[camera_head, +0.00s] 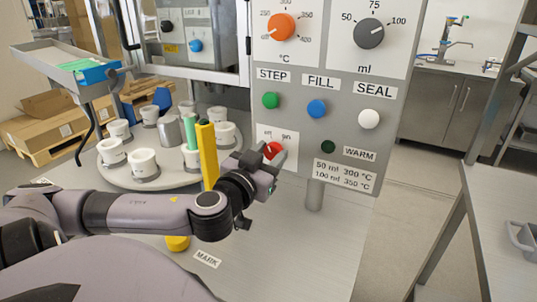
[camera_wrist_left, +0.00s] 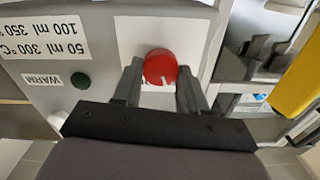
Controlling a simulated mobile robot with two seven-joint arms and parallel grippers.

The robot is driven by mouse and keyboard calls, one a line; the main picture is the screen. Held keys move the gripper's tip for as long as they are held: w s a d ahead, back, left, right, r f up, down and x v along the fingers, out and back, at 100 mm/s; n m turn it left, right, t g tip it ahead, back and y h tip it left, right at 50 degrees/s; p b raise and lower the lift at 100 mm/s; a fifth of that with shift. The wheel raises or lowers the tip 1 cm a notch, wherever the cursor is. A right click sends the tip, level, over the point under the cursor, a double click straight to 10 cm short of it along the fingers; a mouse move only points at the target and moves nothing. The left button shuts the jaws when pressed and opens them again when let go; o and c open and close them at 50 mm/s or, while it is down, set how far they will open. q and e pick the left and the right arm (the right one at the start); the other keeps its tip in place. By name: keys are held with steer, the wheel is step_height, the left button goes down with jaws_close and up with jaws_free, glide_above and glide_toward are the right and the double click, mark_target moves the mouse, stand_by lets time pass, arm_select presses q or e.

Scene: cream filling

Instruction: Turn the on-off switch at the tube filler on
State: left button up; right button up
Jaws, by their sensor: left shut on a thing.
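The red on-off switch (camera_head: 273,150) is a round knob at the lower left of the tube filler's grey control panel (camera_head: 300,130). A white plate with off and on lettering is behind it. My left gripper (camera_head: 272,158) reaches up to the knob from the left, fingers at its sides. In the left wrist view the red switch (camera_wrist_left: 160,67) sits between the two fingers of my left gripper (camera_wrist_left: 160,85), which are shut on it. A short white mark shows on the knob's lower edge there. My right gripper is not in view.
The panel also has green (camera_head: 271,100), blue (camera_head: 317,108) and white (camera_head: 369,118) buttons, a dark green warm lamp (camera_head: 328,147), and orange (camera_head: 281,27) and grey (camera_head: 370,33) dials. A yellow post (camera_head: 207,155) and a turntable (camera_head: 150,180) with white cups stand left. A table (camera_head: 505,215) is at right.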

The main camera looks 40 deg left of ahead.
arm_select(q)
steer(key=m+p, duration=0.1)
steer(key=m, duration=0.4)
steer(key=m+p, duration=0.2)
steer(key=m, duration=0.3)
steer(key=shift+d+f, duration=0.1)
stand_by(0.4)
steer(key=o, duration=1)
